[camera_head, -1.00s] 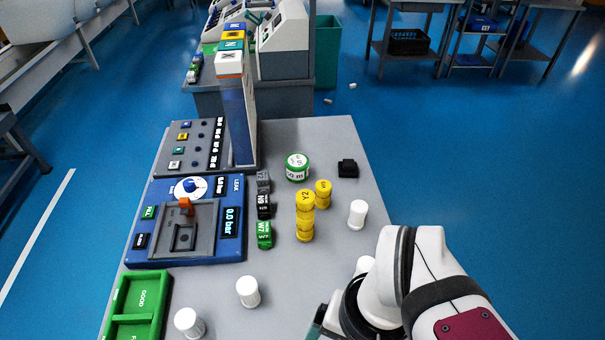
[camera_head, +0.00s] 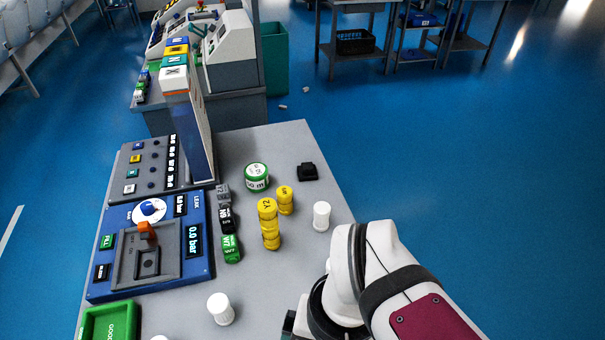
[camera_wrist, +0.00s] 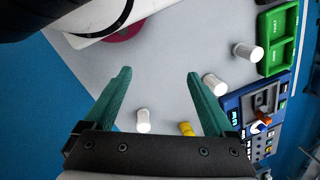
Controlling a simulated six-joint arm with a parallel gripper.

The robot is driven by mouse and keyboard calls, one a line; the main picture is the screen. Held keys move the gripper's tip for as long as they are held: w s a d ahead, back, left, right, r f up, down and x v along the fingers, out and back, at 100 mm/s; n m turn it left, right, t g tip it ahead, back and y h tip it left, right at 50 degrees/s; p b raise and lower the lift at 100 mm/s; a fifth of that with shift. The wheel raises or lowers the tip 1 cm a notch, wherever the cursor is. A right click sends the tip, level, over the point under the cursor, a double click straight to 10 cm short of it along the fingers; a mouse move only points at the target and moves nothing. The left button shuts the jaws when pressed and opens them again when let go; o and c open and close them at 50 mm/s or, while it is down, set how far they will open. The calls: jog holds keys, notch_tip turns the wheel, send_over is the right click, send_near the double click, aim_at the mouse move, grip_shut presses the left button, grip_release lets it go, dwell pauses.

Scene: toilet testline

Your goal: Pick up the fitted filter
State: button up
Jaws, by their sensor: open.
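Several white cylinders, likely filters, stand on the grey bench; I cannot tell which one is the fitted filter. One white cylinder (camera_head: 322,216) is right of the yellow stacks, another (camera_head: 221,309) is near the front, and one is cut off at the bottom edge. The wrist view shows three: the far one (camera_wrist: 246,51), the middle one (camera_wrist: 215,86) and the lower one (camera_wrist: 143,120). The blue leak tester (camera_head: 196,271) has a grey fixture (camera_head: 166,265) with an orange part (camera_head: 147,230); no filter is clear in it. My gripper (camera_wrist: 159,74) is open and empty above the bench.
Yellow stacked pieces (camera_head: 269,222), small labelled blocks (camera_head: 226,219), a green-and-white round piece (camera_head: 256,177) and a black block (camera_head: 308,171) stand mid-bench. A tall panel (camera_head: 193,129) rises behind the tester. A green tray (camera_head: 107,322) is front left. The bench's right side is mostly clear.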

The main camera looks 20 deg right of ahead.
jog(key=w+d+f+n+g+h, duration=0.3)
jog(key=w+d+f+n+h, duration=0.35)
jog(key=n, duration=0.65)
jog(key=w+a+f+n+t+h, duration=0.3)
jog(key=w+n+t+h, duration=0.15)
jog(key=n, duration=0.25)
jog(key=w+a+f+n+t+h, duration=0.3)
jog(key=w+n+h, duration=0.1)
jog(key=w+n, duration=0.25)
jog(key=shift+n, duration=0.35)
jog(key=x, duration=0.5)
jog(key=f+x, duration=0.1)
jog(key=x, duration=0.4)
jog(key=s+x, duration=0.1)
jog(key=x, duration=0.4)
jog(key=shift+w+d+f, duration=0.1)
jog(key=shift+d+f, duration=0.05)
jog(key=shift+f, duration=0.3)
grip_shut()
